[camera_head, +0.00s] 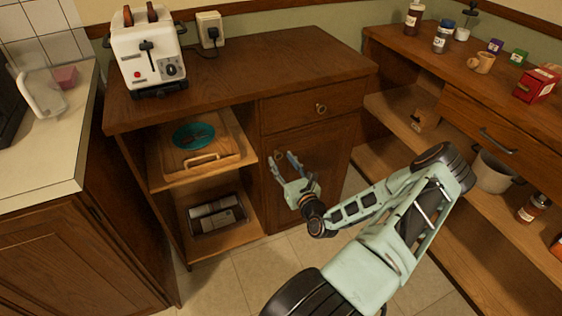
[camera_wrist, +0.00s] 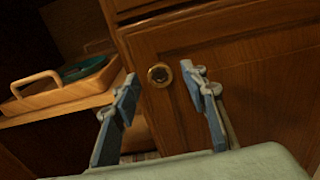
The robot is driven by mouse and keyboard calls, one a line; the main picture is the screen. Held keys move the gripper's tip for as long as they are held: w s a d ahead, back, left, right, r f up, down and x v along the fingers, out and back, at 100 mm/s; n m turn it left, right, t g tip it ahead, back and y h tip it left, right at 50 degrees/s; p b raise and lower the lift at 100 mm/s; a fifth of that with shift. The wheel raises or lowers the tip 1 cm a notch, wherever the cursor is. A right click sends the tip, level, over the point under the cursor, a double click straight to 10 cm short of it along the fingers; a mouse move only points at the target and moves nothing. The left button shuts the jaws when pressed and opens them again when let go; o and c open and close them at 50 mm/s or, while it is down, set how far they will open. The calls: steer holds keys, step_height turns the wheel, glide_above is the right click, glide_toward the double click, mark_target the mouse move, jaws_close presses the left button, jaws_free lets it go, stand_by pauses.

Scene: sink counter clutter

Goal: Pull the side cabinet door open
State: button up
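The side cabinet door (camera_head: 327,150) is a brown wooden panel below a drawer, and it looks shut. In the wrist view the door (camera_wrist: 240,75) fills the right side, with a round brass knob (camera_wrist: 159,75) near its upper left corner. My gripper (camera_head: 283,160) is in front of the door in the head view. In the wrist view my gripper (camera_wrist: 160,80) is open, with the knob appearing between its fingertips. Nothing is held, and I cannot tell how far the fingertips are from the knob. In the head view the gripper largely hides the knob.
A drawer (camera_head: 315,105) with a knob sits above the door. Open shelves on the left hold a wooden tray (camera_head: 183,168) and a teal plate (camera_head: 193,136). A toaster (camera_head: 148,55) stands on top. A shelf unit (camera_head: 500,100) stands close on the right. Floor is clear in front.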

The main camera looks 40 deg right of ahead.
steer(key=shift+w+d, duration=0.15)
steer(key=shift+w, duration=0.5)
jaws_close()
